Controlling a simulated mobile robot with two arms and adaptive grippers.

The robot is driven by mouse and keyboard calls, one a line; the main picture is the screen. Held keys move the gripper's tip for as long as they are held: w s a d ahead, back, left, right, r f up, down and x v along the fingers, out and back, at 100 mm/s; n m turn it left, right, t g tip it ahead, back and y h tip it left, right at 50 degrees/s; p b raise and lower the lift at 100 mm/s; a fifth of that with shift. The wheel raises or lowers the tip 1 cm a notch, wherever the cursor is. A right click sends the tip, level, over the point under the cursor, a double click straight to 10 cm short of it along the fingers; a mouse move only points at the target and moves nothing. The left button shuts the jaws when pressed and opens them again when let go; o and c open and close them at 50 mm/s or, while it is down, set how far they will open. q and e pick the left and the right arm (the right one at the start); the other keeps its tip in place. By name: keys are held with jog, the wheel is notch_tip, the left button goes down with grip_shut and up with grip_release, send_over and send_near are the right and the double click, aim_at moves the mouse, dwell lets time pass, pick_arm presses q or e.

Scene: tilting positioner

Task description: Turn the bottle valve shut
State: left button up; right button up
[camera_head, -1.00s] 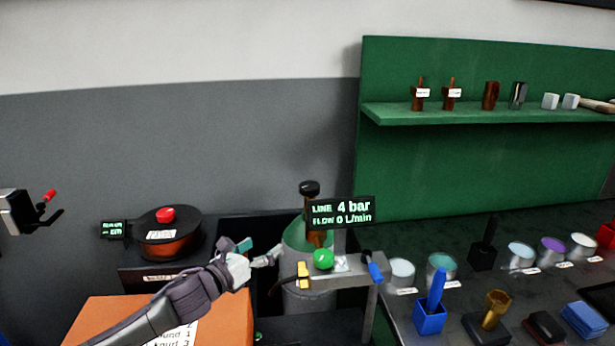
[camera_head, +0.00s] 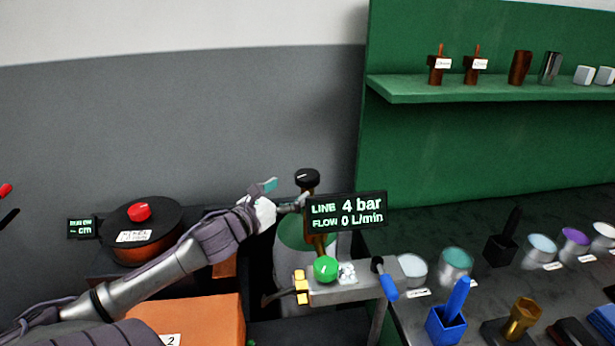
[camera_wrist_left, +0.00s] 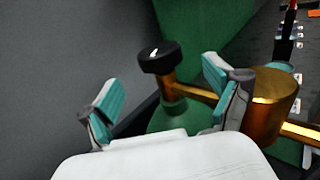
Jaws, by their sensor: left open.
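The bottle valve's black knob (camera_head: 307,177) tops a brass stem above a gas bottle with a green shoulder (camera_head: 294,232). The knob also shows in the left wrist view (camera_wrist_left: 160,57), with a white mark on top. My left gripper (camera_head: 287,194) is open and empty, just left of the knob at about its height in the head view. In the left wrist view, its teal-padded fingers (camera_wrist_left: 165,100) are spread, with the knob beyond and between them, apparently untouched. A brass body (camera_wrist_left: 270,105) is close behind the right finger. My right gripper is not in view.
A display (camera_head: 346,212) reading 4 bar and flow 0 L/min stands right of the knob. Below it, a small bench (camera_head: 345,292) holds a green ball knob (camera_head: 325,269). A black reel with a red knob (camera_head: 139,212) is left. Cups and tools fill the right counter.

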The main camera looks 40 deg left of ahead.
aim_at(308, 178)
pick_arm(q)
jog(key=w, duration=0.4)
jog(key=w+p, duration=0.1)
jog(key=w, duration=0.1)
jog(key=shift+w+a+r, duration=0.1)
jog(key=shift+w+a, duration=0.15)
jog(key=shift+w, duration=0.5)
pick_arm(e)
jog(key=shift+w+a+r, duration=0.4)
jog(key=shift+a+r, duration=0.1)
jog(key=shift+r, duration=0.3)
pick_arm(q)
jog(key=shift+c, duration=0.2)
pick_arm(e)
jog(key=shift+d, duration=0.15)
pick_arm(q)
jog(key=c, duration=1.1)
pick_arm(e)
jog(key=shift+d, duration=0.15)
